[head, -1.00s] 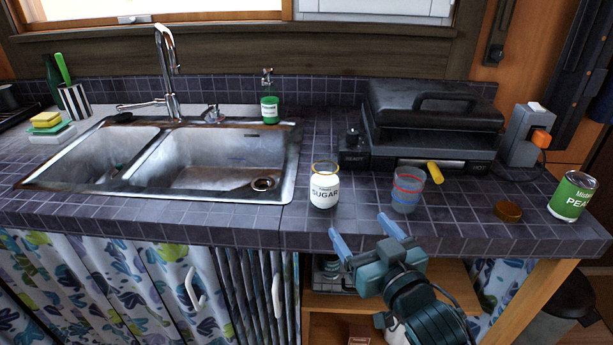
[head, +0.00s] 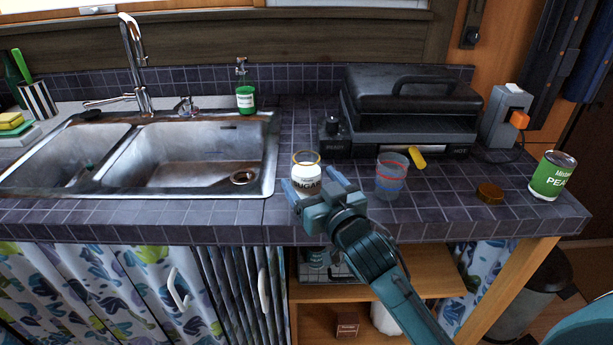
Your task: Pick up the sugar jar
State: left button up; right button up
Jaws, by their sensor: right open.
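The sugar jar (head: 306,172) is a glass jar with a white label reading SUGAR and a gold-coloured rim. It stands upright near the front edge of the tiled counter, right of the sink. My right gripper (head: 311,188) is open at the jar's near side, and its blue fingers overlap the jar's lower part in the head view. Whether the fingers touch the jar cannot be told. The jar's base is partly hidden by the gripper. My left gripper is not in view.
A clear cup with red and blue bands (head: 391,178) stands just right of the jar. A brown lid (head: 490,193) and a green peas can (head: 553,176) are further right. A black grill (head: 408,115) stands behind. The sink (head: 200,160) is at left.

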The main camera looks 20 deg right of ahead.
jog(key=shift+w+a, duration=0.15)
jog(key=shift+w, duration=0.55)
jog(key=shift+w+a, duration=0.1)
jog(key=shift+w, duration=0.6)
jog(key=shift+c, duration=0.5)
jog(key=c, duration=1)
jog(key=shift+c, duration=0.4)
jog(key=shift+r, duration=0.2)
